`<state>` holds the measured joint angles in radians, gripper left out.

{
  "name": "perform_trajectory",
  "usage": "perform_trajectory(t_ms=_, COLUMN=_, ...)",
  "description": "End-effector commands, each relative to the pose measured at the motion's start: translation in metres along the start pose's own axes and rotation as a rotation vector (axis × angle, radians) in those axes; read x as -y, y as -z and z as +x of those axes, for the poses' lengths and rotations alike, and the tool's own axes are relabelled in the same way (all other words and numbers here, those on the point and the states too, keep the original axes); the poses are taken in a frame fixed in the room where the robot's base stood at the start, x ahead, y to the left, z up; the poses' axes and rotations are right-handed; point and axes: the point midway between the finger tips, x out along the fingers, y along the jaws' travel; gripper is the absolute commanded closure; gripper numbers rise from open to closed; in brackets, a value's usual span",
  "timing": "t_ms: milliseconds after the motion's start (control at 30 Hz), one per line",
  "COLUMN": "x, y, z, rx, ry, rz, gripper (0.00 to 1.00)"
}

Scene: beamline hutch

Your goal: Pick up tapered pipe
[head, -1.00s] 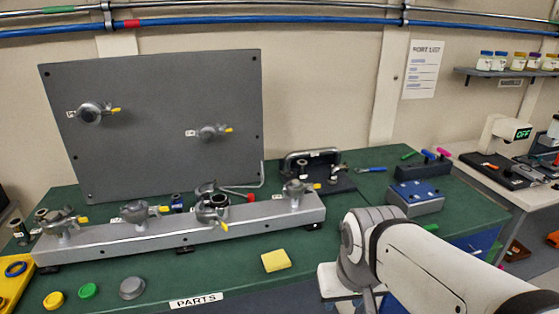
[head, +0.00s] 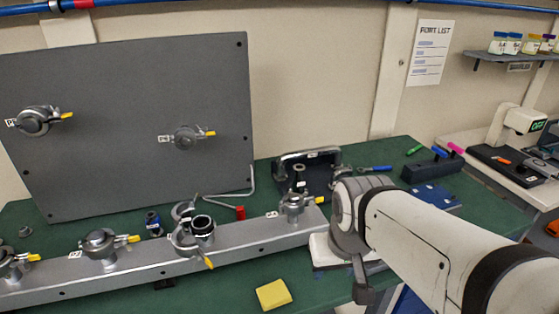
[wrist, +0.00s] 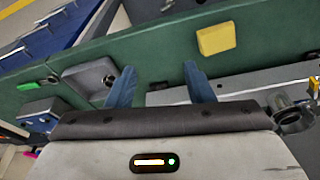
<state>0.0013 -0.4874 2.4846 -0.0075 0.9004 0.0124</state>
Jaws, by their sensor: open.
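My gripper (wrist: 159,70) is open and empty in the wrist view, its two blue fingers apart over the green bench. In the head view my arm covers the bench's right part. I cannot tell for sure which piece is the tapered pipe. A small upright metal fitting (head: 300,177) stands by the black holder (head: 327,180) behind the rail. An open-topped pipe piece (head: 202,228) sits at the clamp on the grey rail (head: 150,262). None of these is between my fingers.
A grey upright panel (head: 130,110) with two clamped fittings stands at the left. A yellow sponge (head: 273,294) lies in front of the rail and shows in the wrist view (wrist: 216,39). Clear bench lies around the sponge.

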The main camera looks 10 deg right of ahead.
Motion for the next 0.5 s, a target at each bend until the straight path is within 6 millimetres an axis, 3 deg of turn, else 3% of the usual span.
perform_trajectory(t_ms=167, x=-0.007, y=0.055, z=-0.008, rx=-0.003, ry=-0.030, rz=0.075, gripper=0.39)
perform_trajectory(t_ms=367, x=-0.006, y=0.160, z=-0.005, rx=-0.028, ry=-0.084, rz=0.220, gripper=0.39)
perform_trajectory(t_ms=500, x=-0.001, y=0.233, z=0.010, rx=-0.055, ry=-0.120, rz=0.325, gripper=0.39)
